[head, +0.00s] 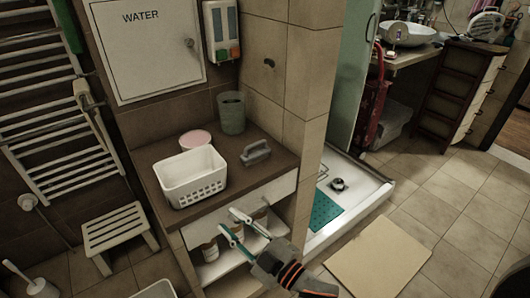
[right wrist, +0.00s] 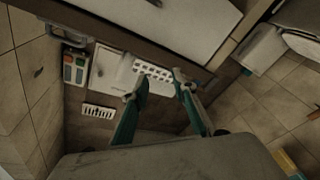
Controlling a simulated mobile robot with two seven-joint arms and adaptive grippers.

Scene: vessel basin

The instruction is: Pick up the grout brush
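The grout brush (head: 256,152) looks like a grey block with an arched handle. It lies on the brown counter top (head: 225,187) near its right end, to the right of the white basket. My right gripper (head: 230,220) is in front of the counter, nearer the camera and below the brush in the picture. Its two teal fingers are apart with nothing between them, and they show in the right wrist view (right wrist: 161,79) too. The gripper is clear of the brush. My left gripper is not in view.
A white perforated basket (head: 191,177), a pink round item (head: 195,139) and a grey-green cup (head: 231,112) share the counter. A tiled wall (head: 302,90) stands close on the right. Jars sit on the shelf below. A stool (head: 117,236) is at left.

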